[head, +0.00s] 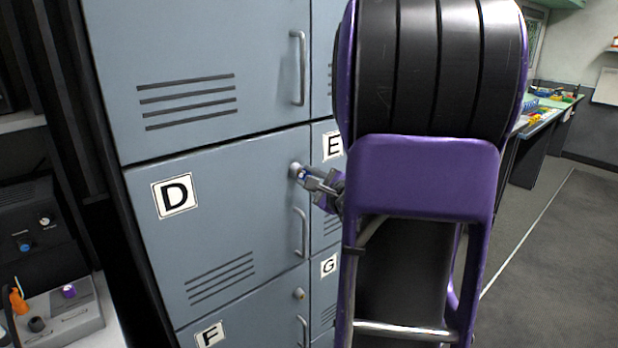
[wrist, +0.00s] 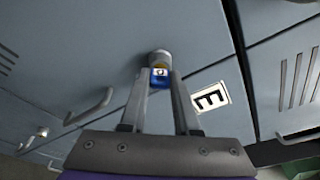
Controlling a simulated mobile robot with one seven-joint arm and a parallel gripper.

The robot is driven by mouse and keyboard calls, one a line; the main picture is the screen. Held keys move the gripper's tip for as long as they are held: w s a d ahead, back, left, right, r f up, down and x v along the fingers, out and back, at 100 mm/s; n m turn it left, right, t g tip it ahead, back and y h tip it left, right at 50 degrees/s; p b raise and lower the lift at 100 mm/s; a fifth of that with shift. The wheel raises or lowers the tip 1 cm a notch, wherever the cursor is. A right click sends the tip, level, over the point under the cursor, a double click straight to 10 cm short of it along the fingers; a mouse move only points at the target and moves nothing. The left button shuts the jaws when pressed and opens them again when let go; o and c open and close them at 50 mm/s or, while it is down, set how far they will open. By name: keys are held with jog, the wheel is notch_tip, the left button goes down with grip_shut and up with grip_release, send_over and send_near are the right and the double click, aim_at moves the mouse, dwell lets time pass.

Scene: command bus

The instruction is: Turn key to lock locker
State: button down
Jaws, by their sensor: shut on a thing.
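The grey-blue locker door marked D (head: 235,220) stands flush with its neighbours, and its lock (head: 295,169) is near its upper right corner. A small blue key (wrist: 159,77) sits at that lock cylinder (wrist: 159,57) in the wrist view. In the head view the key (head: 303,175) shows as a small blue spot. My gripper (head: 306,177) is shut on the key right at the lock. In the wrist view the fingertips of my gripper (wrist: 160,80) are on either side of it. I cannot tell how deep the key sits or its turn angle.
Lockers E (head: 332,146), F (head: 210,335) and G (head: 328,266) surround door D. Door D's vertical handle (head: 300,232) is just below the lock. A console with knobs (head: 65,310) stands at lower left. Open floor (head: 560,240) lies to the right.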

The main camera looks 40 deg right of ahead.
jog(key=shift+n, duration=0.3)
